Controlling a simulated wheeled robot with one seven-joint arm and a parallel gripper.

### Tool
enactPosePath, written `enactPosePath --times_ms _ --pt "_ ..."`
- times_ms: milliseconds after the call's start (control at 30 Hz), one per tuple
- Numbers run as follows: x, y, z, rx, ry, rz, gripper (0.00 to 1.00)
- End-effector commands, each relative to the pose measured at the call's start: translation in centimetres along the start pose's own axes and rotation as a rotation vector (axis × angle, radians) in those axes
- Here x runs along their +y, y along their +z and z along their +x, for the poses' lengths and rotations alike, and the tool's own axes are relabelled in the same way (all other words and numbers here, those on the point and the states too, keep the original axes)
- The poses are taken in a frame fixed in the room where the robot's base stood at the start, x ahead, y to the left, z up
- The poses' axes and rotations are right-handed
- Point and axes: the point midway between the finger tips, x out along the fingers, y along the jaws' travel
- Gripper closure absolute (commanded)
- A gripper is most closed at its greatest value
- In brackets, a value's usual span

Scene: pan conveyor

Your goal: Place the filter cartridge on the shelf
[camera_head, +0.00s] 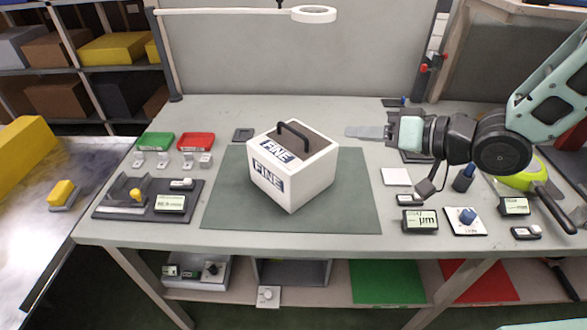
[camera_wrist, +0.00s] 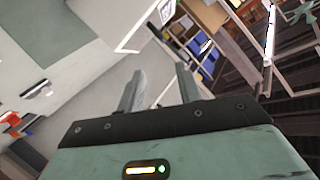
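The filter cartridge is most likely the white box (camera_head: 315,180) marked "FINE", with a black handle on top. It stands upright on the dark green mat (camera_head: 225,215) in the middle of the workbench. My gripper (camera_head: 350,132) is above the bench, to the right of and behind the box, with its fingers pointing left and touching nothing. The wrist view shows my two fingers (camera_wrist: 160,88) apart with nothing between them; the box is not seen there. A low shelf (camera_head: 335,295) runs under the bench and bears a green panel (camera_head: 385,282) and a red panel (camera_head: 478,281).
A device with a yellow knob (camera_head: 136,194) and green and red trays (camera_head: 195,142) lie left of the mat. Gauges and small displays (camera_head: 420,221) crowd the right side. A lamp (camera_head: 313,14) hangs over the back. A rack (camera_head: 70,60) with boxes stands at left.

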Motion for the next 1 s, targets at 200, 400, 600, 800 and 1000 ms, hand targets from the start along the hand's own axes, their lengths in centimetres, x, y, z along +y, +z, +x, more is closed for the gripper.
enactPosePath --times_ms 200,400,600,800,1000 --pt "-0.2 -0.1 3.2 0.008 -0.02 0.007 0.65" --pt "-0.3 -0.1 7.4 0.007 -0.018 0.006 0.65" --pt "-0.3 -0.3 10.8 0.008 -0.015 0.005 0.65" --pt "-0.3 -0.3 12.2 0.009 -0.013 0.005 0.65" --pt "-0.6 -0.4 14.7 0.008 -0.015 0.006 0.65"
